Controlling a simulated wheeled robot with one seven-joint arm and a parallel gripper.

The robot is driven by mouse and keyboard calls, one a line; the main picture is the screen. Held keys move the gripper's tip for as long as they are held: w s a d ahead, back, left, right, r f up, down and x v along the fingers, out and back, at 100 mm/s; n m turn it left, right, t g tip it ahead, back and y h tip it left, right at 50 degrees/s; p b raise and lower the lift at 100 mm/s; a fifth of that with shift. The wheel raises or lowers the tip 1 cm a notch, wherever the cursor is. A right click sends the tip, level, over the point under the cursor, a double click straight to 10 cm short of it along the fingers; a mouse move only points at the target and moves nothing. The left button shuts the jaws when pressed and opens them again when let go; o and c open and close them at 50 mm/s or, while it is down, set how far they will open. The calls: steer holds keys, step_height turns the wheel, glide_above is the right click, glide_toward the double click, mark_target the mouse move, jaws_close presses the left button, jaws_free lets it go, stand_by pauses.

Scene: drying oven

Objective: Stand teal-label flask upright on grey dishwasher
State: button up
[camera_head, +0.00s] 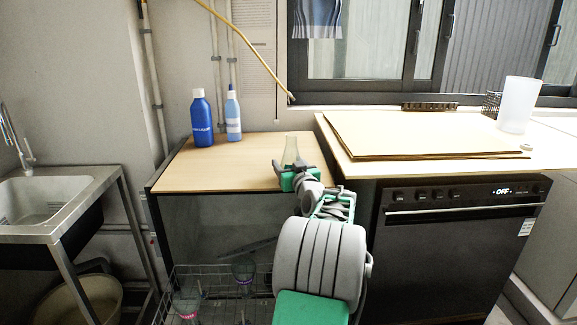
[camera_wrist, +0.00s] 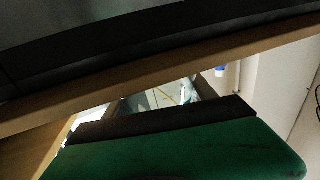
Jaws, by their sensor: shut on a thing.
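My gripper (camera_head: 298,176) is shut on a clear glass flask (camera_head: 290,150), whose pale neck stands up roughly upright above the fingers in the head view. Its label is hidden, so I cannot tell its colour. The gripper is at the right front part of the wooden top, and I cannot tell whether the flask touches that top. The wrist view shows the green gripper body and a glassy shape (camera_wrist: 165,96) between dark edges. The dark grey dishwasher (camera_head: 440,245), with its display reading OFF, stands to the right of my arm.
Flat boards (camera_head: 420,135) cover much of the counter above the dishwasher. A white cup (camera_head: 518,105) stands at its back right. Blue bottles (camera_head: 201,118) stand at the back of the wooden table (camera_head: 215,172). A wire basket (camera_head: 215,292) with glassware is below. A sink (camera_head: 45,200) is left.

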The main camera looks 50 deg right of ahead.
steer(key=shift+f+b, duration=0.2)
steer(key=shift+b, duration=0.15)
stand_by(0.4)
steer(key=o, duration=1.7)
steer(key=shift+s, duration=0.1)
steer(key=v, duration=0.7)
steer(key=shift+s+a, duration=0.25)
steer(key=shift+s, duration=0.05)
